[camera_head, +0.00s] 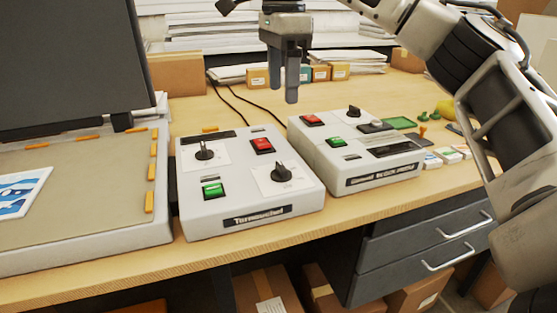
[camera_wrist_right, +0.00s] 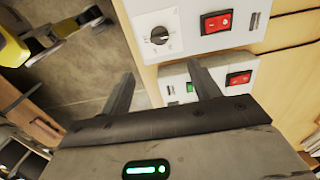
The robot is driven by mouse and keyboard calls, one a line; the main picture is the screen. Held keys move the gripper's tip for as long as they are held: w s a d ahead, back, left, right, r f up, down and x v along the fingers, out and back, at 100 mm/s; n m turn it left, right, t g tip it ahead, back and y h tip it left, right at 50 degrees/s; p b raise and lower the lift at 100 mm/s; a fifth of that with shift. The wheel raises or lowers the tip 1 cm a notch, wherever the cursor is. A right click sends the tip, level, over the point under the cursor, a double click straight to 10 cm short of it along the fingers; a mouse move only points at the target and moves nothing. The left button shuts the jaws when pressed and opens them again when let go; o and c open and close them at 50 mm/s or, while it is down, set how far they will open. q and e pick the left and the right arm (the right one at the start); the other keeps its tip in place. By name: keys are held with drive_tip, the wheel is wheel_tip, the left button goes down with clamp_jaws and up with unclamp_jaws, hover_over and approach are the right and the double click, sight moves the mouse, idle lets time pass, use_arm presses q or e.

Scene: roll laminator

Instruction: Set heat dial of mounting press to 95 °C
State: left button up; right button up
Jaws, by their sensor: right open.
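A light grey control box (camera_head: 240,220) stands at the right of the flat press bed (camera_head: 80,180). It has two black dials, one at the back left (camera_head: 204,150) and one at the front right (camera_head: 281,173), plus a red and a green switch. Its front label is too blurred to read surely. A second grey control box (camera_head: 345,180) to its right has one black dial (camera_head: 353,112). My right gripper (camera_head: 285,95) is open and empty, fingers down, above and behind the boxes. In the right wrist view, its fingers (camera_wrist_right: 162,90) are apart, with a dial (camera_wrist_right: 159,36) beyond them. My left gripper is not in view.
The dark raised press lid (camera_head: 70,60) stands at the left. Small cardboard boxes (camera_head: 320,73) and paper stacks line the back. Green items (camera_head: 398,123) and small boxes lie at the right. Two cables run behind the boxes. Bare wood (camera_head: 225,105) shows behind the left box.

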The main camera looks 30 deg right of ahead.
drive_tip(key=b, duration=0.3)
hover_over(281, 165)
wheel_tip(281, 165, down, 8)
drive_tip(key=shift+s+r, duration=0.15)
drive_tip(key=shift+r, duration=0.05)
wheel_tip(281, 165, down, 8)
drive_tip(key=shift+r+b, duration=0.15)
drive_tip(key=shift+b, duration=0.35)
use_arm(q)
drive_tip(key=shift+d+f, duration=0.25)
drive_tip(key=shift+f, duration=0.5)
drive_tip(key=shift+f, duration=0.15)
use_arm(e)
drive_tip(key=c, duration=1)
